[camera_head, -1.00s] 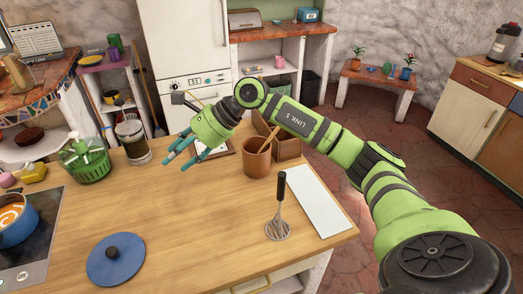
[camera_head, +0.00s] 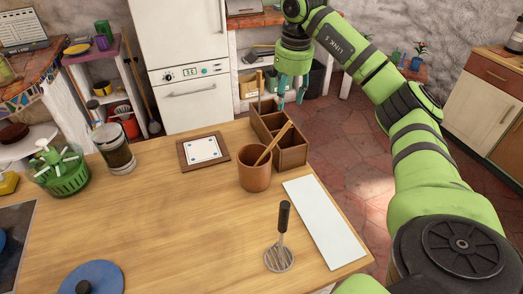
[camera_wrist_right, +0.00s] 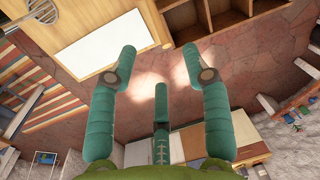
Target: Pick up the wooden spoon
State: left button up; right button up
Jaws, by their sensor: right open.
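The wooden spoon shows as a slanted wooden handle (camera_head: 275,142) standing in a brown cup (camera_head: 254,171) on the counter; its lower end is hidden inside the cup. My right gripper (camera_head: 292,92) is open and empty, with its teal fingers pointing down. In the head view it appears above and behind the cup, near the far end of the wooden box, apart from the spoon. In the right wrist view the open fingers (camera_wrist_right: 160,62) have nothing between them, and I cannot make out the spoon there. My left gripper is not in view.
A brown compartment box (camera_head: 291,157) stands just behind the cup. A framed tile (camera_head: 203,151), a jar (camera_head: 115,150) and a green basket (camera_head: 66,178) are further left. The counter's middle is clear.

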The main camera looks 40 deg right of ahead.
jog(key=b, duration=0.3)
send_over(282, 134)
jog(key=f, duration=0.3)
jog(key=d+f, duration=0.1)
jog(key=shift+w+f, duration=0.1)
jog(key=shift+f, duration=0.3)
jog(key=f, duration=0.5)
jog(key=a+f, duration=0.1)
jog(key=f, duration=0.2)
jog(key=shift+a+f, duration=0.1)
jog(key=shift+f, duration=0.45)
jog(key=c, duration=1)
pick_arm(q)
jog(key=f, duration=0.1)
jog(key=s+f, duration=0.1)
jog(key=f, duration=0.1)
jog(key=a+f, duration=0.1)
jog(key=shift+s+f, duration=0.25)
